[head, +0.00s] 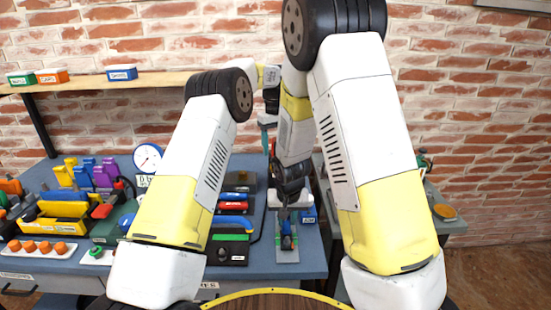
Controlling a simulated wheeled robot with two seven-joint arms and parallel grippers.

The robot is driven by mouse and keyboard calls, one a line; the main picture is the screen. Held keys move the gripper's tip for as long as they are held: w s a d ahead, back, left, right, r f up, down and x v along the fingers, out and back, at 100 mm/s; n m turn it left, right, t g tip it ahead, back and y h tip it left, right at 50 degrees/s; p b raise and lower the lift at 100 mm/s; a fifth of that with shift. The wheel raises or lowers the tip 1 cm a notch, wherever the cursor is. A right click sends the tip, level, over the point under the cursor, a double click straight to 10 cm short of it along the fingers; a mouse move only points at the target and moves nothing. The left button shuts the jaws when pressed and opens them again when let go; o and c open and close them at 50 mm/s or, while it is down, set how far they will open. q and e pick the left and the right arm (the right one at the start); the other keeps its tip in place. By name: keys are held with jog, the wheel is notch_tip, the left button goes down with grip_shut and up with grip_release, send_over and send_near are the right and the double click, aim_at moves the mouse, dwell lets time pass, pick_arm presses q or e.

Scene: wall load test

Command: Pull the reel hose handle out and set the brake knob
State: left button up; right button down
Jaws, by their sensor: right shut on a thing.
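My right gripper (284,212) reaches down over the right part of the blue bench. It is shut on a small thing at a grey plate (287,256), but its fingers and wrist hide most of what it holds.
The blue bench (262,262) holds a dial gauge (148,157), a black unit with a blue-and-green bar (233,238), a yellow rack (58,222) and a strip of orange knobs (44,248). A shelf (150,82) with small boxes runs along the brick wall. Another bench stands right.

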pick_arm(q)
notch_tip(320, 180, up, 6)
jog(key=shift+a+f, duration=0.1)
jog(key=shift+f, duration=0.1)
pick_arm(e)
jog(key=c, duration=1)
grip_release()
jog(key=shift+r, duration=4.05)
